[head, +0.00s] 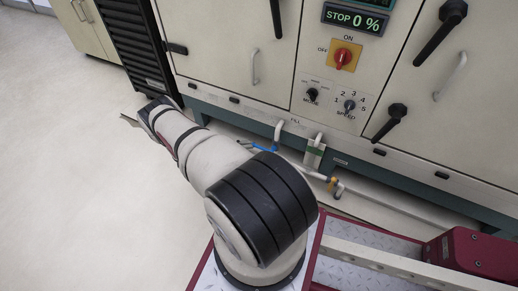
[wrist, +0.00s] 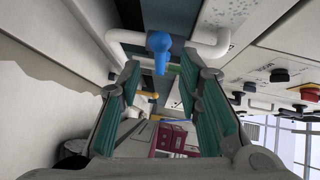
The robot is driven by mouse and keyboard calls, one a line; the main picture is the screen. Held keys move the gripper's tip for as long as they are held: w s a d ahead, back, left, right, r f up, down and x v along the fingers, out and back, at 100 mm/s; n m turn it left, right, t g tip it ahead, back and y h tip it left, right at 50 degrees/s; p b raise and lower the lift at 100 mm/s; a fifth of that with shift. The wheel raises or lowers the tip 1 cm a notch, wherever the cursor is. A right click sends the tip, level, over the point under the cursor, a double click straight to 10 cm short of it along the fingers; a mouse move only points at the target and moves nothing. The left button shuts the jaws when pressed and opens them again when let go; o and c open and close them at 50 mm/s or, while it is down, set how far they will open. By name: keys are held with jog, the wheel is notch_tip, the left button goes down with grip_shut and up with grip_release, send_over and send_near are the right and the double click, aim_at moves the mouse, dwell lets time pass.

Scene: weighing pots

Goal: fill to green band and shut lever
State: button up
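The blue lever (head: 262,148) sits below a white pipe under the FILL label at the machine's lower edge, partly behind my arm in the head view. In the wrist view the blue lever (wrist: 159,45) is ahead of my gripper (wrist: 160,78), roughly between its two teal-padded fingertips. The fingers are spread wide with nothing between the pads; I cannot tell whether they touch the lever. A pale upright piece with a greenish part (head: 314,153) is right of the lever; its level is unreadable. My gripper is not clearly visible in the head view.
The machine panel has a display (head: 355,20) reading STOP 0 %, a red switch (head: 343,57) and two knobs. Black door handles (head: 390,123) stick out. A white pipe (wrist: 212,45) bends close to the right fingertip. Open floor (head: 60,180) lies at left.

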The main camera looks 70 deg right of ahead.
aim_at(259, 147)
jog(key=b+x, duration=0.1)
jog(key=x, duration=0.5)
jog(key=shift+s+d, duration=0.2)
grip_shut()
